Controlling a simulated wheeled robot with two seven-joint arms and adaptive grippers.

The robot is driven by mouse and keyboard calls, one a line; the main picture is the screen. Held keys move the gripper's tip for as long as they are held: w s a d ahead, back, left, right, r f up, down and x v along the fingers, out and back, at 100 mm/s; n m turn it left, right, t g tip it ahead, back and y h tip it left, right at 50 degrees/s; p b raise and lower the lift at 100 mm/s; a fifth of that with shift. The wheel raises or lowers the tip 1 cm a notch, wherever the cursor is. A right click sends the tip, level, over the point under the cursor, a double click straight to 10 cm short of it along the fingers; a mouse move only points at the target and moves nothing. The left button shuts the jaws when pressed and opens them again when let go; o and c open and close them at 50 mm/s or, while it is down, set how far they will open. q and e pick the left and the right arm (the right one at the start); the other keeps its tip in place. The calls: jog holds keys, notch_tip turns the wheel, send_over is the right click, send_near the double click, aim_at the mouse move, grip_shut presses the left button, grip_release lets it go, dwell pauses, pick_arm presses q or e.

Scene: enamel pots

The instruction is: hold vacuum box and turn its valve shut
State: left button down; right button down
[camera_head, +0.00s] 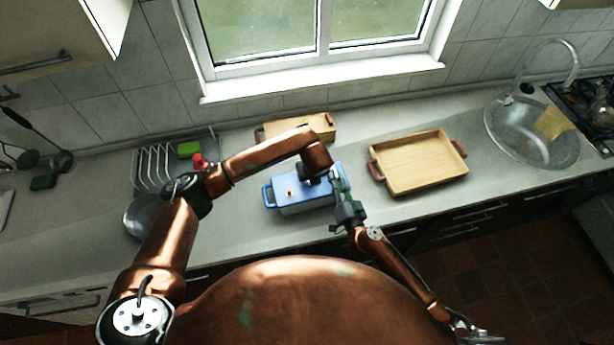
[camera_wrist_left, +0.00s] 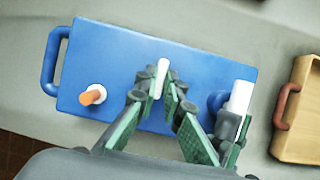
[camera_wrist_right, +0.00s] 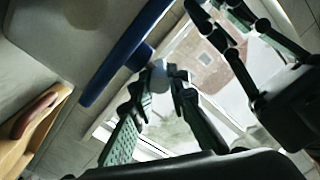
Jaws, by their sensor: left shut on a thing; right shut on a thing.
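The vacuum box (camera_head: 285,192) stands on the counter, with a blue lid, a pale body and a loop handle at its left end. In the left wrist view its lid (camera_wrist_left: 110,65) carries an orange-tipped white peg (camera_wrist_left: 92,96) and a white upright post (camera_wrist_left: 160,78). My left gripper (camera_wrist_left: 165,97) is over the lid, shut on the post. The valve, a white bar (camera_wrist_left: 240,97) on a blue stem, is at the box's right end. My right gripper (camera_wrist_right: 160,86) is shut on it; its white end (camera_wrist_right: 159,74) shows between the fingertips. My left arm partly hides the box in the head view.
A wooden tray (camera_head: 418,160) with reddish handles lies right of the box, close to my right gripper. Another wooden tray (camera_head: 315,124) is behind, below the window. A dish rack (camera_head: 158,165) stands left; a sink (camera_head: 520,140) is far right. Counter in front is narrow.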

dwell(0.4)
pick_arm(q)
jog(key=c, duration=2)
grip_release()
jog(key=shift+c, duration=0.2)
jog(key=v, duration=1.2)
pick_arm(e)
jog(key=c, duration=1.8)
grip_release()
